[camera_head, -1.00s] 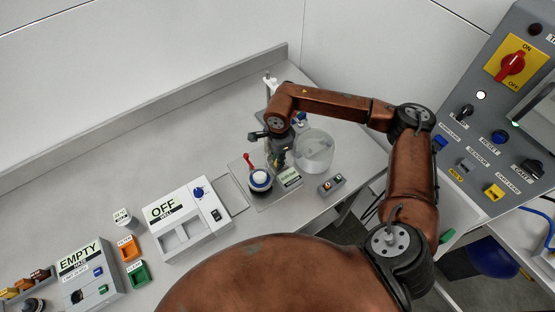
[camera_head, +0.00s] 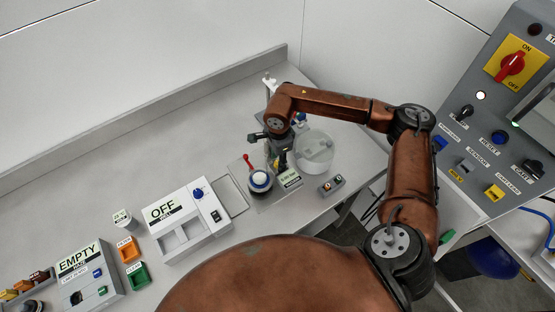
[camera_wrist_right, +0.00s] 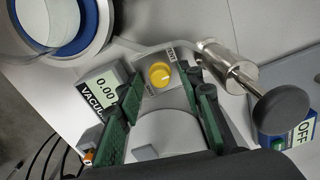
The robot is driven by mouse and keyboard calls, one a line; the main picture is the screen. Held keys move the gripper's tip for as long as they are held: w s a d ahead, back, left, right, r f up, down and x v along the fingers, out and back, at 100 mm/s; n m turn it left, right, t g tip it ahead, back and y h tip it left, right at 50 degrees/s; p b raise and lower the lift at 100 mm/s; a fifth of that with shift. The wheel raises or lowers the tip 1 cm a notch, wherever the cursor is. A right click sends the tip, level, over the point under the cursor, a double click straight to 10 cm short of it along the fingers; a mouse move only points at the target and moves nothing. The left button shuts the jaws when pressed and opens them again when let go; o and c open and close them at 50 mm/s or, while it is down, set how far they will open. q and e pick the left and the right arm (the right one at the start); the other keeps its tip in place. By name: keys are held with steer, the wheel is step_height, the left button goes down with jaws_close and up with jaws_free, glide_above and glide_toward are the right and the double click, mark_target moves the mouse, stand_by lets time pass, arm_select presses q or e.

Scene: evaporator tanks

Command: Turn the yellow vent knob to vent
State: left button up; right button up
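The yellow vent knob (camera_wrist_right: 160,75) is round, with a small pale mark, and sits on a grey plate with a label beside it. It shows in the right wrist view. My right gripper (camera_wrist_right: 163,79) has its green fingers spread on either side of the knob, with gaps visible between them and it. In the head view my right gripper (camera_head: 281,161) points down at the apparatus, and the knob cannot be made out there. A vacuum display (camera_wrist_right: 102,93) next to the knob reads 0.00. My left gripper is not in view.
A blue-rimmed round vessel (camera_wrist_right: 85,35) and a metal rod with a black disc end (camera_wrist_right: 285,108) are close to the right gripper. A clear round vessel (camera_head: 314,151) stands to its right in the head view. A white OFF unit (camera_head: 185,221) stands left; the bench behind is clear.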

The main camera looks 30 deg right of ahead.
step_height(320, 180, up, 12)
steer(key=shift+s, duration=0.2)
steer(key=shift+a, duration=0.1)
stand_by(0.7)
